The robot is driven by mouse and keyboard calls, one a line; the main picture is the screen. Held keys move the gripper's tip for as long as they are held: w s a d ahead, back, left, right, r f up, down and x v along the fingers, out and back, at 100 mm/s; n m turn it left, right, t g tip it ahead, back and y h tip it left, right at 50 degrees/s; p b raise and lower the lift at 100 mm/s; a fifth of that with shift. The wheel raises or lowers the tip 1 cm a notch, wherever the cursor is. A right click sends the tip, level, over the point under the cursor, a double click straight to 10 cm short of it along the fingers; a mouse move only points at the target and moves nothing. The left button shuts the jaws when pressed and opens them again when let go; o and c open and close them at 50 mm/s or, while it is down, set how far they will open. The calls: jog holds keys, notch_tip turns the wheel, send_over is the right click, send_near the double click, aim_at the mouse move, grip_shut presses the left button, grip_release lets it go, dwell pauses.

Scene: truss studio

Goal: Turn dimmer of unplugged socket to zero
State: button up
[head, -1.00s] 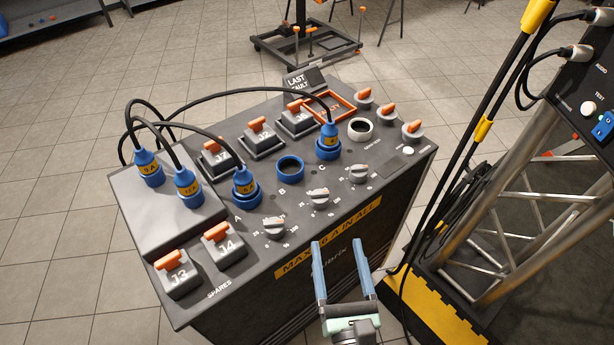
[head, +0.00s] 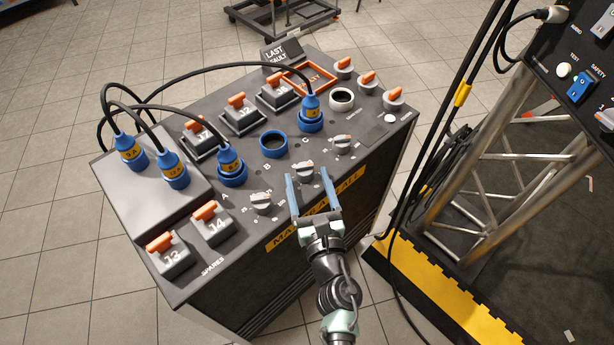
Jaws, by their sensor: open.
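The panel top has blue sockets A, B and C. Socket B (head: 273,144) is an empty blue ring. A blue plug (head: 229,160) stands in socket A, and another (head: 310,108) stands in socket C. The grey dimmer in front of B (head: 305,170) is the middle of three; the A dimmer (head: 261,201) and C dimmer (head: 342,144) flank it. My gripper (head: 307,176) is open and empty. Its blue fingertips appear on either side of the B dimmer; I cannot tell whether they touch it. The B dimmer's exact setting is too small to read.
Loose blue plugs (head: 128,148) stand on the raised grey box (head: 165,195). Black cables arch over the back. A truss (head: 490,170) rises on the right.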

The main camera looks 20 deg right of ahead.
jog(key=shift+w+d, duration=0.1)
jog(key=shift+w, duration=0.35)
grip_shut()
jog(key=shift+r+y, duration=0.1)
jog(key=shift+y, duration=0.2)
